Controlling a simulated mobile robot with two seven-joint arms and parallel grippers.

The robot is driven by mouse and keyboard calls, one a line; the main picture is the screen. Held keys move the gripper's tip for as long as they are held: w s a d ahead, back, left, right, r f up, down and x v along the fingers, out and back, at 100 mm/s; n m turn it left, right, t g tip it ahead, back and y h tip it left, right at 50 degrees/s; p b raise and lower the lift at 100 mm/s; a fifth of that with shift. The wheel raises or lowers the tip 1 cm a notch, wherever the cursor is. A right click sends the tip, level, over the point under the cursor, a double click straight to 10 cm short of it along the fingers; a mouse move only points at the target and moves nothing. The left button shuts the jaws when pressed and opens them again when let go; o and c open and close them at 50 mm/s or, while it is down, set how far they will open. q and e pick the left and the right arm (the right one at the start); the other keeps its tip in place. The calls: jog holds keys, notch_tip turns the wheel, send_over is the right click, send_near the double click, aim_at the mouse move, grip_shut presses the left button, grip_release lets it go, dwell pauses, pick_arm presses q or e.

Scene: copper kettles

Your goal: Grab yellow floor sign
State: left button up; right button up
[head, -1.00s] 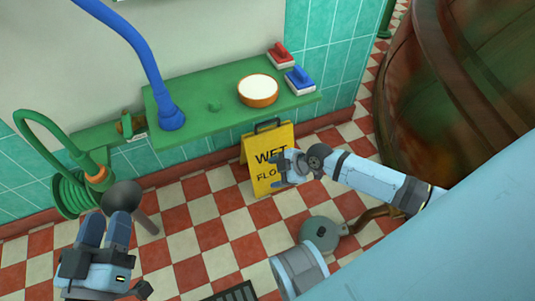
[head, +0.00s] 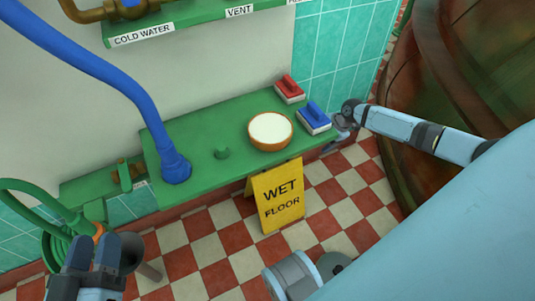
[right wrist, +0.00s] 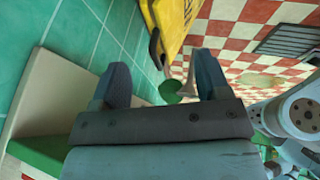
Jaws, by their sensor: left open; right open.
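My right gripper (head: 343,125) is beside the right end of the shelf, near the blue brush, above and to the right of the sign. In the right wrist view its jaws (right wrist: 163,75) are apart and empty. My left gripper (head: 95,245) is open at the bottom left, apart from the sign.
The green shelf (head: 213,128) holds a white-filled bowl (head: 270,131), a red brush (head: 289,89), a blue brush (head: 314,118) and the end of a blue hose (head: 140,95). A large copper vessel (head: 440,90) stands right. Floor around the sign looks clear.

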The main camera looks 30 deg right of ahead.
jog(key=w+f, duration=0.1)
jog(key=b, duration=0.4)
send_near(299, 157)
jog(key=x, duration=0.4)
jog(key=shift+a+f, duration=0.1)
jog(key=shift+f, duration=0.1)
jog(key=b+x, duration=0.2)
jog(key=x, duration=0.2)
jog(key=shift+w+f, duration=0.25)
jog(key=shift+f, duration=0.05)
jog(key=shift+w+f, duration=0.1)
jog(key=shift+f, duration=0.05)
jog(key=shift+c, duration=1.3)
grip_shut()
pick_arm(q)
jog(key=f, duration=0.1)
jog(key=w+f+m+g, duration=0.1)
jog(key=f, duration=0.1)
jog(key=f+m, duration=0.1)
jog(key=f, duration=0.1)
jog(key=shift+w+a+f, duration=0.15)
jog(key=shift+w+f, duration=0.1)
jog(key=shift+w, duration=0.05)
